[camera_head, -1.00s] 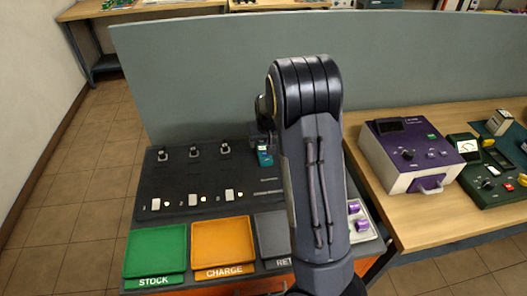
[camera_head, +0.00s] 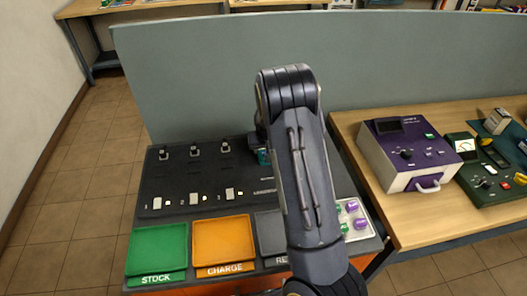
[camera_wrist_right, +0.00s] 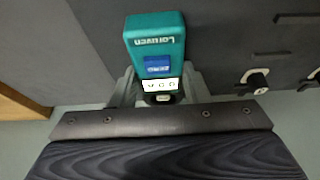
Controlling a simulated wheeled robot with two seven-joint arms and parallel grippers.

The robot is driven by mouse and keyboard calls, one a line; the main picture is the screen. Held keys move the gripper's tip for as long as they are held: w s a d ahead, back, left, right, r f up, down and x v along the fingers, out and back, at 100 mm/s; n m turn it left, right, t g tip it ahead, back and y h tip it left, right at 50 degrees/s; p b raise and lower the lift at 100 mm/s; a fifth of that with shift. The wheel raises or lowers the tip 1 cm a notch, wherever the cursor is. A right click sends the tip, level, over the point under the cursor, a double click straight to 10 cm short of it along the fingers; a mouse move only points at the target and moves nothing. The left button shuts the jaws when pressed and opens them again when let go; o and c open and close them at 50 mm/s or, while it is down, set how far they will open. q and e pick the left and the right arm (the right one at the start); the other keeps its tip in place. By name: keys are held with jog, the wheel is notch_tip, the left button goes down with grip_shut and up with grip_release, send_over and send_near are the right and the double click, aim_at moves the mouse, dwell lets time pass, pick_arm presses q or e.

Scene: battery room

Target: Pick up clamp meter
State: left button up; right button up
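The clamp meter (camera_wrist_right: 156,40) is a teal device with a blue patch and a small lit display, on the dark board in the right wrist view. In the head view only a sliver of the clamp meter (camera_head: 263,157) shows beside my right arm. My right gripper (camera_wrist_right: 161,78) has its grey fingers apart, one on each side of the meter's display end. Whether they touch it I cannot tell. In the head view my arm hides most of this gripper. My left gripper is not in view.
The dark board (camera_head: 165,174) carries several small fixtures. Green STOCK (camera_head: 157,279), orange CHARGE (camera_head: 224,268) and grey trays line its front. A light tray (camera_head: 366,226) with purple items lies right of my arm. A purple-white instrument (camera_head: 408,155) stands on the wooden bench. A grey partition rises behind.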

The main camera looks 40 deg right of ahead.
jog(key=c, duration=0.5)
jog(key=shift+o, duration=0.2)
